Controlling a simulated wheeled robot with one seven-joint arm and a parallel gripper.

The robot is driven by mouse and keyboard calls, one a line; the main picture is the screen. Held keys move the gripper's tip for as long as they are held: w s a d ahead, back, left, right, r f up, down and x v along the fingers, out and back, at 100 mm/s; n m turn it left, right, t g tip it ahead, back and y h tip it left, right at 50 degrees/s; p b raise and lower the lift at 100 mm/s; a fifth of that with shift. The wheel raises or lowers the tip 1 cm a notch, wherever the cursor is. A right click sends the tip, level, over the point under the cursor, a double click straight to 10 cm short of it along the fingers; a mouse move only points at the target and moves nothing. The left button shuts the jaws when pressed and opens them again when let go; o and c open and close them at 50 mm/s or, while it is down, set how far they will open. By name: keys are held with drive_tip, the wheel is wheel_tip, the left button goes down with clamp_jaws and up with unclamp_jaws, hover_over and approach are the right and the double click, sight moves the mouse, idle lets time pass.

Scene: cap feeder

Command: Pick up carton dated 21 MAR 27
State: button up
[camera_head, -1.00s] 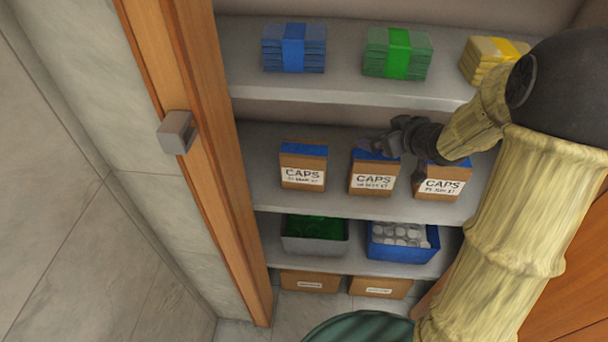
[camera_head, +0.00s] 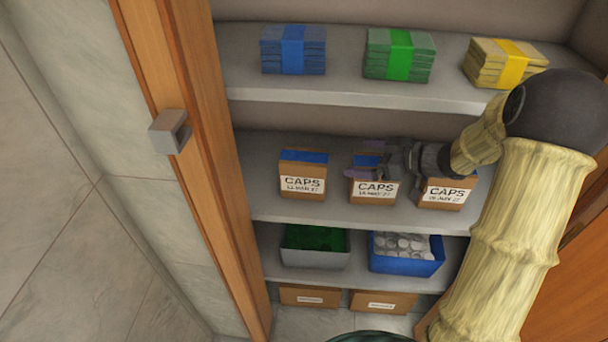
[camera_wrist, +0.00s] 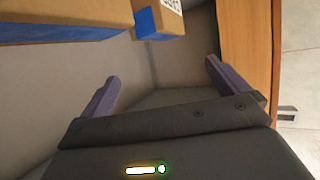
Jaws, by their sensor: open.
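Three brown cartons with blue tops and white CAPS labels stand on the middle shelf: the left carton (camera_head: 303,176), the middle carton (camera_head: 373,190) and the right carton (camera_head: 446,193). The small date print is blurred; the left and middle labels seem to show MAR 27, but I cannot read the days surely. My gripper (camera_head: 360,166) is open and points left, in front of the middle carton's upper part and partly hiding it. In the wrist view my gripper (camera_wrist: 161,72) has nothing between its purple fingers. A labelled carton (camera_wrist: 160,22) shows above and beyond them.
The upper shelf holds blue (camera_head: 293,50), green (camera_head: 398,55) and yellow bundles (camera_head: 505,64). Below stand a green-filled bin (camera_head: 315,258) and a blue bin (camera_head: 405,265) of pale caps. A wooden door frame (camera_head: 195,150) with a grey catch (camera_head: 170,132) bounds the left.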

approach(309, 158)
drive_tip(key=x, duration=0.4)
drive_tip(key=shift+w+r, duration=0.25)
drive_tip(key=shift+r, duration=0.05)
drive_tip(key=shift+a, duration=0.1)
drive_tip(key=x, duration=0.5)
drive_tip(key=shift+s+f, duration=0.1)
drive_tip(key=shift+f, duration=0.15)
drive_tip(key=shift+s, duration=0.1)
drive_tip(key=c, duration=1.6)
drive_tip(key=shift+c, duration=0.2)
